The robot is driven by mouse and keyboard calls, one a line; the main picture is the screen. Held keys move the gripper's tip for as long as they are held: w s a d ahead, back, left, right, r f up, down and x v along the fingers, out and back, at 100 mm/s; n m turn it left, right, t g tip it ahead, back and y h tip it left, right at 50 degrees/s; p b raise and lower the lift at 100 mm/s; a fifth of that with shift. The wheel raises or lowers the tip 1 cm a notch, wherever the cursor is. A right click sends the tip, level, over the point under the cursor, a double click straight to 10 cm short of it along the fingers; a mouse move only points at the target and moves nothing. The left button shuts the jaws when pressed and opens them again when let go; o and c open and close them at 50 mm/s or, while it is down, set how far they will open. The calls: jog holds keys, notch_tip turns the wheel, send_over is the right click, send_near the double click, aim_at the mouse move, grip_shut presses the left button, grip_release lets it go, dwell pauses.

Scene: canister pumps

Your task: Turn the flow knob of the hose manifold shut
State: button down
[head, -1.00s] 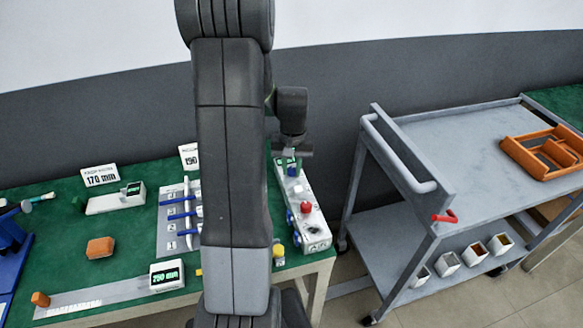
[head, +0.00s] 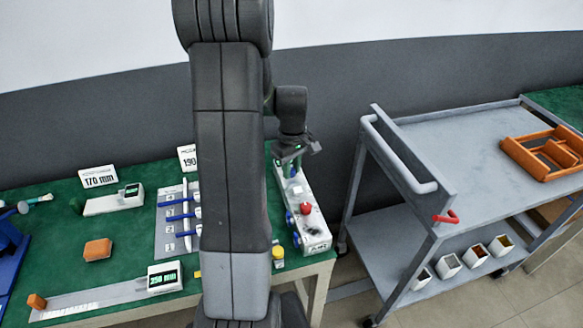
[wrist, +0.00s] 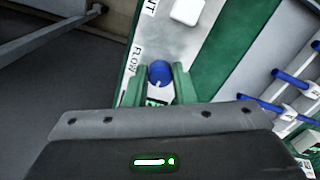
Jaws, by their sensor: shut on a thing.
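The hose manifold (head: 297,188) is a long pale box at the right end of the green table, with a red knob (head: 305,209) and blue fittings on it. In the wrist view, the blue flow knob (wrist: 159,69) stands on the manifold's pale top (wrist: 178,42) next to the printed word FLOW. My gripper (wrist: 160,76) has its green fingers on both sides of this knob, shut on it. In the head view, my gripper (head: 287,160) is at the far end of the manifold and hides the knob. A small lit display shows partly between the fingers.
A grey cart (head: 460,140) with an orange tray (head: 548,152) stands to the right. Left of the manifold, a rack with blue-handled tools (head: 178,217) and a gauge with a green display (head: 164,279) are on the table. A yellow-topped bottle (head: 278,254) stands close beside the manifold.

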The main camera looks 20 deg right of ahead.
aim_at(292, 169)
jog(key=c, duration=2.2)
grip_release()
jog(key=shift+n, duration=0.3)
jog(key=c, duration=2.2)
grip_release()
jog(key=c, duration=1.2)
grip_release()
notch_tip(292, 169, up, 14)
jog(key=shift+d, duration=0.15)
jog(key=shift+f, duration=0.15)
notch_tip(292, 169, down, 14)
jog(key=shift+r, duration=0.15)
jog(key=shift+r, duration=0.1)
